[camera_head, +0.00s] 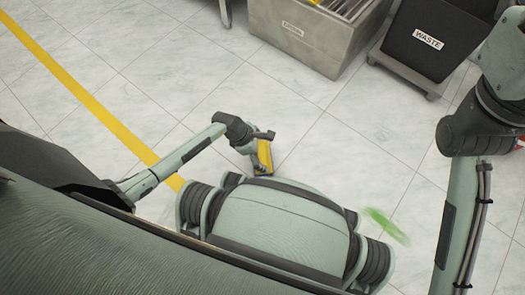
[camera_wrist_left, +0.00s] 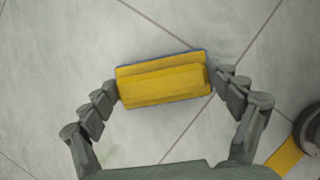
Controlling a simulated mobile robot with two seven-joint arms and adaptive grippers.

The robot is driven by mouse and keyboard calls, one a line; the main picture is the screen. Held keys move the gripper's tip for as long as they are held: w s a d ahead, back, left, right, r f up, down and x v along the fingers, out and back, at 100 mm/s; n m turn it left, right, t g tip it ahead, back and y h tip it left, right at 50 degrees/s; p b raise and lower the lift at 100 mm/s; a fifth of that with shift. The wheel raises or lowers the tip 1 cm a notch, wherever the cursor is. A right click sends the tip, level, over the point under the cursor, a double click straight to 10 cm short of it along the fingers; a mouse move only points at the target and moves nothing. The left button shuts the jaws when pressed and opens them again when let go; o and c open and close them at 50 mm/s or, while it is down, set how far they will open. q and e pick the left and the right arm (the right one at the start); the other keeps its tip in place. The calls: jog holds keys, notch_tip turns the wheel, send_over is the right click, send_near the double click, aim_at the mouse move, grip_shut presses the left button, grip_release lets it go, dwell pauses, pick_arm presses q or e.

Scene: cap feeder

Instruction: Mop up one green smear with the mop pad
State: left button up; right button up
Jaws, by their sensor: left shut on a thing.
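The yellow mop pad (camera_head: 264,155) with a thin blue edge is between the fingers of my left gripper (camera_head: 258,149), low over the tiled floor. In the left wrist view, the mop pad (camera_wrist_left: 163,79) lies across the gap, with the fingers of my left gripper (camera_wrist_left: 163,88) shut on its two short ends. I cannot tell whether its underside touches the floor. A green smear (camera_head: 385,225) lies on the floor to the right of my base, well apart from the pad. My right arm shows at the right, but its gripper is out of view.
A metal bin (camera_head: 318,45) with a label stands at the back. A black waste bin (camera_head: 428,42) on a wheeled frame stands to its right. A yellow line (camera_head: 85,95) crosses the floor at the left. The floor between the smear and the bins is clear.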

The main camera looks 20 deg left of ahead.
pick_arm(q)
jog(key=shift+w+a, duration=0.35)
jog(key=shift+a, duration=0.5)
jog(key=shift+w+a, duration=0.3)
jog(key=shift+a, duration=0.55)
jog(key=shift+w+a+f, duration=0.1)
jog(key=shift+w+a, duration=0.1)
jog(key=shift+a, duration=0.4)
jog(key=shift+w+a, duration=0.25)
jog(key=shift+a, duration=0.4)
jog(key=shift+w+a+f, duration=0.1)
jog(key=shift+w+a, duration=0.1)
jog(key=shift+a, duration=0.4)
jog(key=shift+w+a+r, duration=0.1)
jog(key=shift+w+a, duration=0.75)
jog(key=shift+a, duration=1.5)
jog(key=shift+w+a, duration=0.8)
jog(key=shift+a, duration=1.55)
jog(key=shift+w+a+r, duration=0.1)
jog(key=shift+w+a, duration=0.75)
jog(key=shift+a, duration=1.5)
jog(key=shift+d, duration=0.1)
